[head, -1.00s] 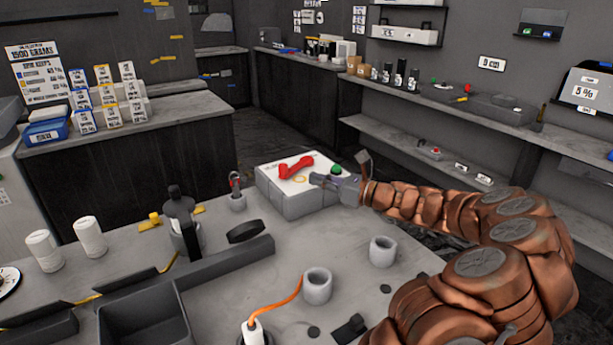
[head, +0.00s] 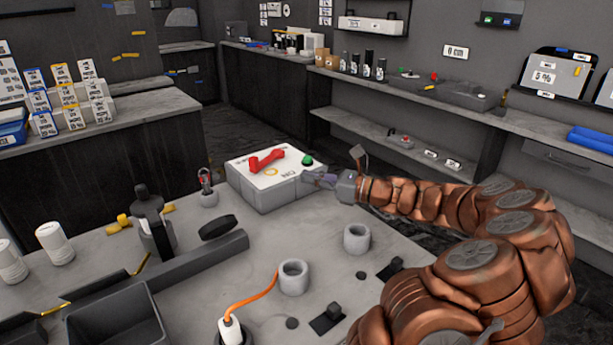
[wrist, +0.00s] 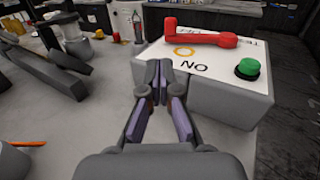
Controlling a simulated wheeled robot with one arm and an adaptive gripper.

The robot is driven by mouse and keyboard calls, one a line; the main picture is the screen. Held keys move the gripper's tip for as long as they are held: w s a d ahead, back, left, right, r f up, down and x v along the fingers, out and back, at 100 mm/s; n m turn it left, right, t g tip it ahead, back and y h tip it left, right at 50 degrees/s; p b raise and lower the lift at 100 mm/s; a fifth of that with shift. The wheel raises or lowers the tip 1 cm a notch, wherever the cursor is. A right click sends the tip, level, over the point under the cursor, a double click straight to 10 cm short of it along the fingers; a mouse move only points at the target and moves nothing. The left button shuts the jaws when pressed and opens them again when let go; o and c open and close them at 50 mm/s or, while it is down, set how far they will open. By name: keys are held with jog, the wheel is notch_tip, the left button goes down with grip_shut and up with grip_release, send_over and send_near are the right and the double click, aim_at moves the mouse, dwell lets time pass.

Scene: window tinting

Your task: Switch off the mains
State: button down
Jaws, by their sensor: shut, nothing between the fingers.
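The mains box is a pale grey block (head: 262,195) at the far edge of the grey bench. On its white top lie a red lever handle (head: 267,160), a green button (head: 307,160), an orange ring mark and the word ON. In the wrist view the red lever (wrist: 200,38) lies across the back of the top, and the green button (wrist: 248,68) is at the right. My gripper (head: 308,177) is shut and empty, beside the box's right side in the head view. In the wrist view its fingertips (wrist: 159,70) are close to the box's near left corner; contact cannot be told.
The bench (head: 200,285) also holds a dark bottle-like tool (head: 150,220), a black disc (head: 218,227), grey cups (head: 293,277), an orange cable (head: 250,293) and a dark tray (head: 115,325). A long shelf (head: 400,90) runs along the back wall. The floor behind the box is clear.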

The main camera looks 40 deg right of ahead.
jog(key=shift+r, duration=0.1)
notch_tip(320, 180, up, 9)
jog(key=w+a+m+g+h+p, duration=0.1)
jog(key=w+g+h+p, duration=0.1)
jog(key=g+h+p, duration=0.3)
jog(key=shift+w+g+p, duration=0.3)
jog(key=shift+g+p, duration=0.45)
jog(key=shift+g, duration=0.45)
jog(key=p, duration=0.1)
send_near(258, 164)
jog(key=f, duration=0.3)
jog(key=shift+s+a+f, duration=0.15)
jog(key=shift+a+f, duration=0.15)
jog(key=shift+f, duration=0.05)
jog(key=w, duration=0.1)
jog(key=w+a+p, duration=0.1)
jog(key=w, duration=0.1)
jog(key=shift+f, duration=0.25)
jog(key=shift+w+a, duration=0.3)
jog(key=shift+w, duration=0.3)
